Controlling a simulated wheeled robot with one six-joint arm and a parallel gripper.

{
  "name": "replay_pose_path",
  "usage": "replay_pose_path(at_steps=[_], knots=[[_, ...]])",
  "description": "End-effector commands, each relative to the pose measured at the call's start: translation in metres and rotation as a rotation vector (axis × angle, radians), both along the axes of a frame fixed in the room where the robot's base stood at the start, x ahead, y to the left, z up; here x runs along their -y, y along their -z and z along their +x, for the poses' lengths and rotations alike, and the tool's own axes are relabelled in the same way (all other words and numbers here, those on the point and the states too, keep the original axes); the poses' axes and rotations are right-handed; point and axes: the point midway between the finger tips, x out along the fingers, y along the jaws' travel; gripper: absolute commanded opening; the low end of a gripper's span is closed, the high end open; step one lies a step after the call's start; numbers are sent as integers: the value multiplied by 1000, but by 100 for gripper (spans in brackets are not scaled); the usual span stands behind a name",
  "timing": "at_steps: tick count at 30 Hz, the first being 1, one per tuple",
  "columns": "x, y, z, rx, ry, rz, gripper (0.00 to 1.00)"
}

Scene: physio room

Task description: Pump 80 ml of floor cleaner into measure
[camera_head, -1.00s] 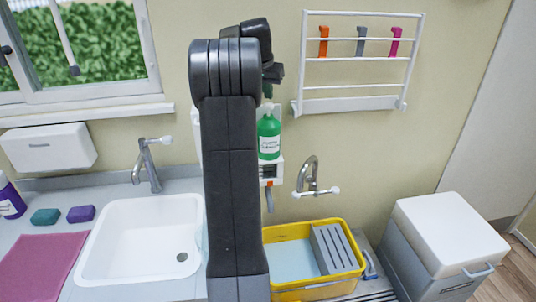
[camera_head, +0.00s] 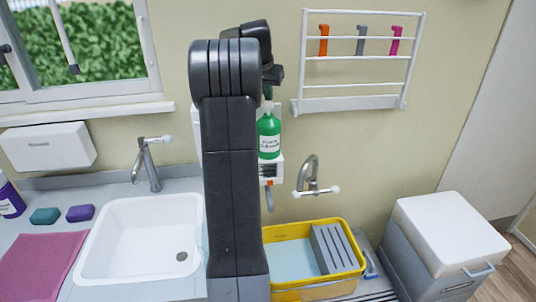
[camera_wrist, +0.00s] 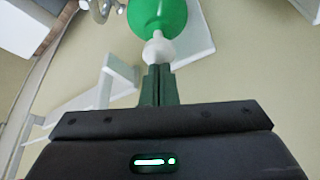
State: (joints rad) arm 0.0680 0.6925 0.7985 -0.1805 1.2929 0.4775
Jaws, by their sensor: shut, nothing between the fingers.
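A green bottle with a white label (camera_head: 268,142) stands upright on a white wall holder, partly behind my arm. The bottle (camera_wrist: 158,14) also shows in the wrist view, with its white pump head (camera_wrist: 158,49) toward my gripper. My gripper (camera_wrist: 158,72) is shut and empty, its fingertips at the pump head; I cannot tell whether they touch it. In the head view my gripper (camera_head: 268,92) is above the bottle, mostly hidden by my arm. I cannot make out a measure in either view.
A yellow tub (camera_head: 356,272) with a grey slatted piece is below the wall tap (camera_head: 311,172). A white sink (camera_head: 110,235) is at left. A white rack (camera_head: 350,102) with coloured clips hangs at right. A white-lidded bin (camera_head: 450,228) stands at far right.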

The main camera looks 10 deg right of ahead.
Motion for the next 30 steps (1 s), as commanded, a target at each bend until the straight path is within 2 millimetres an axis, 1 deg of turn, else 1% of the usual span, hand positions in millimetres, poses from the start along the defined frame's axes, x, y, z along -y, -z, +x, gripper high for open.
replay_pose_path(at_steps=[17, 25, 30], knots=[[0, 23, 0, -3, 0, 1, 0], [0, 21, 0, -5, 0, 2, 0], [0, 13, -1, -6, 0, 2, 0]])
